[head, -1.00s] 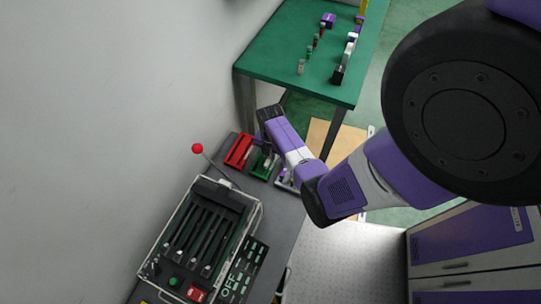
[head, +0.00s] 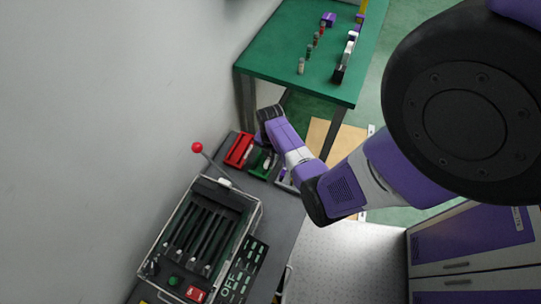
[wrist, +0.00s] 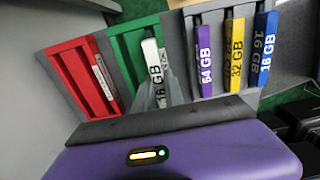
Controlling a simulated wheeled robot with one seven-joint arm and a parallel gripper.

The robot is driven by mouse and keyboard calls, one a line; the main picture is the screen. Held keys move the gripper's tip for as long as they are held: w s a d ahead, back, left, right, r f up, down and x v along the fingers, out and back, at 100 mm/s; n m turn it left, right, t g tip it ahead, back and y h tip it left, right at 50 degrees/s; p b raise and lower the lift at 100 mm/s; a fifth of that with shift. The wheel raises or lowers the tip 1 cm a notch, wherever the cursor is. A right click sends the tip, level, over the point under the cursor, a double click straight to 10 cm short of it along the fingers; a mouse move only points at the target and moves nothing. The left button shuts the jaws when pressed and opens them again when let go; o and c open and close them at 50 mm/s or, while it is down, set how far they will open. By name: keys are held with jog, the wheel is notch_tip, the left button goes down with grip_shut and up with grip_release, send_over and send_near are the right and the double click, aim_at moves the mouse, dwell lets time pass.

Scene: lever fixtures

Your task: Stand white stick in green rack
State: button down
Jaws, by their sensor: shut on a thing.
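The white stick (wrist: 153,70), labelled 16 GB, is at the right part of the green rack (wrist: 122,58) in the wrist view. I cannot tell how deep it sits in the slot. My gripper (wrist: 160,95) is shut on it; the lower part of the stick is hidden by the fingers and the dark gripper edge. In the head view the green rack (head: 259,168) lies below my gripper (head: 265,148), with a small white patch at it. The fingertips are hard to make out there.
Left of the green rack is a red rack (wrist: 80,75) with a pale stick (wrist: 104,78). Right of it is a grey rack (wrist: 195,88) with purple, yellow and blue sticks. A lever box (head: 205,235) with a red-knobbed lever (head: 197,148) stands nearby.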

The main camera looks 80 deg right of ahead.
jog(key=shift+f+b, duration=0.7)
jog(key=shift+f, duration=0.25)
jog(key=c, duration=1.3)
grip_release()
jog(key=shift+c, duration=0.2)
jog(key=shift+r, duration=0.1)
jog(key=shift+r+p, duration=0.35)
jog(key=shift+r, duration=3.55)
